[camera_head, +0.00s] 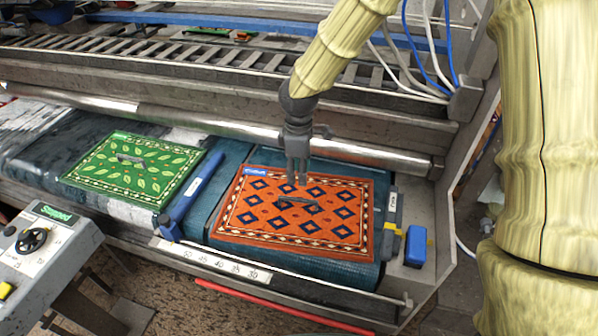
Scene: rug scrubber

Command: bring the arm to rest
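My gripper (297,172) hangs from the yellow-sleeved arm, pointing down over the orange rug panel (255,222). Its dark fingers are close together in this view. I cannot tell whether they are open or shut, or whether they touch the panel. The orange panel has dark blue diamonds and a dark handle (298,201) at its middle, just below the fingertips. A green leaf-patterned panel (100,176) with its own handle (131,158) lies to the left on the same dark belt.
A blue bar (192,190) lies between the panels. A metal roller (220,127) runs behind them. A blue block (415,246) sits at the right edge. A control box (45,240) with a black knob stands at lower left. Cables hang at upper right.

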